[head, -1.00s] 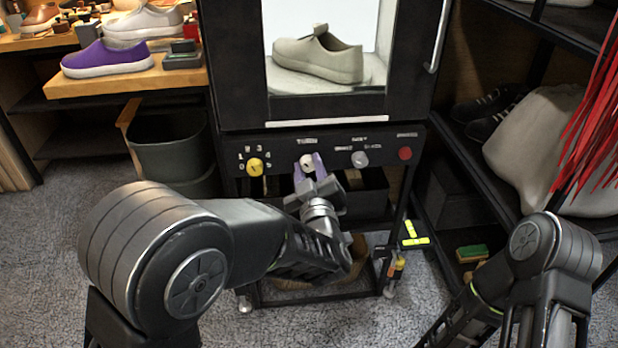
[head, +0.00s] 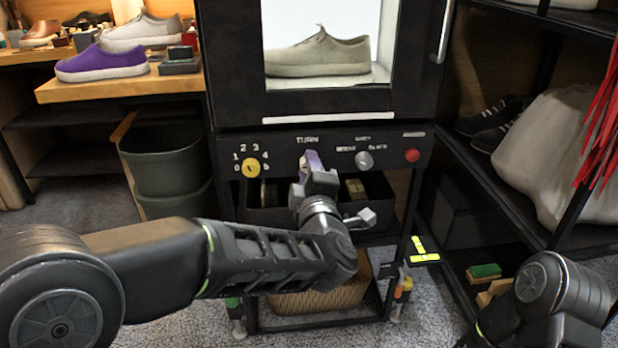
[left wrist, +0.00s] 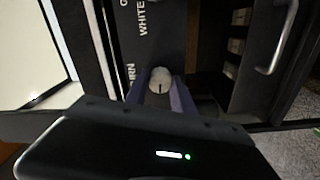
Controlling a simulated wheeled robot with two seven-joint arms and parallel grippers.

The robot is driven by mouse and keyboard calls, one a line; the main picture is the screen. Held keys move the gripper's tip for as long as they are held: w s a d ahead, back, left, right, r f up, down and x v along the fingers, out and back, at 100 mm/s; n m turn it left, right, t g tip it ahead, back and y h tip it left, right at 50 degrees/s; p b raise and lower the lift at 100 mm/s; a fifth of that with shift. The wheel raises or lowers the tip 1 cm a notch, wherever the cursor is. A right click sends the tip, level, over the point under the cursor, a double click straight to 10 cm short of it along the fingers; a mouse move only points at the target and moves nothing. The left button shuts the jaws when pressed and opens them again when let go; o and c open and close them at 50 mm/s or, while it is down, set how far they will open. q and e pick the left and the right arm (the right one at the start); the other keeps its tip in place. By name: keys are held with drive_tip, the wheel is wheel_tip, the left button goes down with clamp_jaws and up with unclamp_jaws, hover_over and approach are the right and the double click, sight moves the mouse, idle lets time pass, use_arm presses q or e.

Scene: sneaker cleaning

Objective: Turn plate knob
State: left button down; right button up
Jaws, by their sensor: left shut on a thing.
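The plate knob (left wrist: 161,78), a pale round knob with a dark mark, sits between the purple fingers of my left gripper in the left wrist view. In the head view the left gripper (head: 313,162) is at the panel below the word TURN, shut on the knob, which its fingers hide there. The machine's black control panel (head: 325,143) carries the knob. A pale grey shoe (head: 318,54) stands side-on behind the machine's window, toe to the left. My right arm shows at the lower right of the head view, but its gripper is out of view.
A yellow numbered knob (head: 251,168) is left of my left gripper. A grey knob (head: 364,160) and a red button (head: 412,156) are to its right. An open black drawer (head: 285,218) lies below. A black shelf (head: 545,235) stands at the right.

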idle(0.3)
use_arm(q)
drive_tip(key=c, duration=1.1)
unclamp_jaws()
drive_tip(key=shift+o, duration=0.2)
drive_tip(key=s+d+p, duration=0.1)
drive_tip(key=s+p, duration=0.1)
drive_tip(key=s, duration=0.5)
drive_tip(key=shift+s+d, duration=0.2)
drive_tip(key=shift+s, duration=0.2)
